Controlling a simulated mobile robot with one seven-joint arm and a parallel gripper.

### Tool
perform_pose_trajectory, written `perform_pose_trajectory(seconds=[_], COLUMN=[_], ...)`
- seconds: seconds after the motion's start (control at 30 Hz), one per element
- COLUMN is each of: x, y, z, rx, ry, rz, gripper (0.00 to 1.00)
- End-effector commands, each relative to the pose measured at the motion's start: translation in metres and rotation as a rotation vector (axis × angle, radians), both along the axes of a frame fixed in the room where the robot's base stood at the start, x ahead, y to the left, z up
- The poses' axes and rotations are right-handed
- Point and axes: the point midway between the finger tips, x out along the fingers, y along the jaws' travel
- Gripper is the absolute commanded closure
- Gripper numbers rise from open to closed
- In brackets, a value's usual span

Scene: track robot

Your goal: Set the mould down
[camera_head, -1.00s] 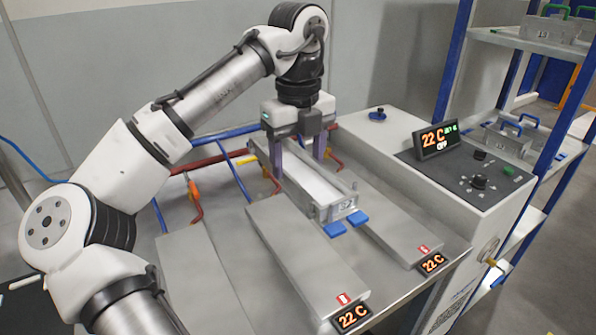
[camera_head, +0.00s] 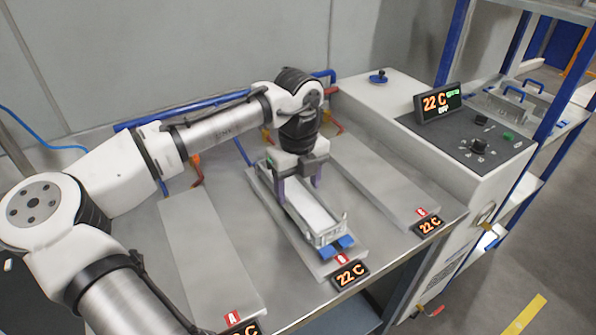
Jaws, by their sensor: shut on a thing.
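The mould (camera_head: 318,219), a long narrow silver tray with a pale inside and blue tabs at its near end, is over the middle plate, marked B (camera_head: 282,224). It lies roughly along that plate. The mould looks level and very close to the plate. I cannot tell whether its underside touches it.
Plate A (camera_head: 203,250) at left and the right plate (camera_head: 388,184) are bare. Displays at the front read 22 C. A control box with a display (camera_head: 438,102) stands at right, beside a blue-posted rack (camera_head: 550,140) holding other moulds. Coloured pipes run behind the plates.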

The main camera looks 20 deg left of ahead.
Motion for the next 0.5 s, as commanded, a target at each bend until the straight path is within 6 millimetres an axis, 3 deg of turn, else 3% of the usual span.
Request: perform_pose_trajectory(seconds=[0.47,0.5], x=[0.0004,0.0], y=[0.0,0.0001], z=[-0.0079,-0.0095], rx=[0.0,0.0], ry=[-0.003,0.0], rz=[0.0,0.0], gripper=[0.99,0.34])
